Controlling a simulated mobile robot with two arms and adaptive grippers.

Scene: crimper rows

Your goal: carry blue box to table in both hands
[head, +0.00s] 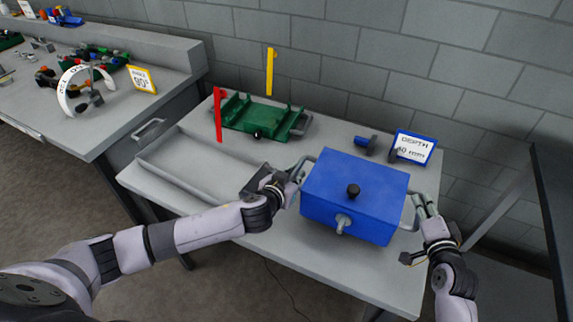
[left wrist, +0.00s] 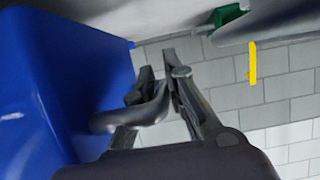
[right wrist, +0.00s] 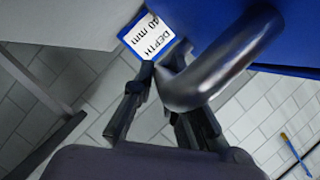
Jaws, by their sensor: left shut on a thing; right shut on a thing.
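The blue box (head: 340,181) has a dark knob on its lid and a grey fitting on its front. It is over the right part of the grey table (head: 285,262); I cannot tell whether it rests there or hangs just above. My left gripper (head: 290,181) is shut on the box's left handle, and the metal handle (left wrist: 150,116) shows between its fingers in the left wrist view. My right gripper (head: 424,207) is shut on the right handle (right wrist: 225,66), which partly hides the fingers in the right wrist view. The box looks about level.
A grey tray (head: 165,178) lies left of the box. Behind it are a green fixture (head: 262,118), a red post (head: 218,115) and a yellow post (head: 270,72). A depth sign (head: 413,148) and a blue-handled tool (head: 366,143) stand behind the box. A dark frame rises at far right.

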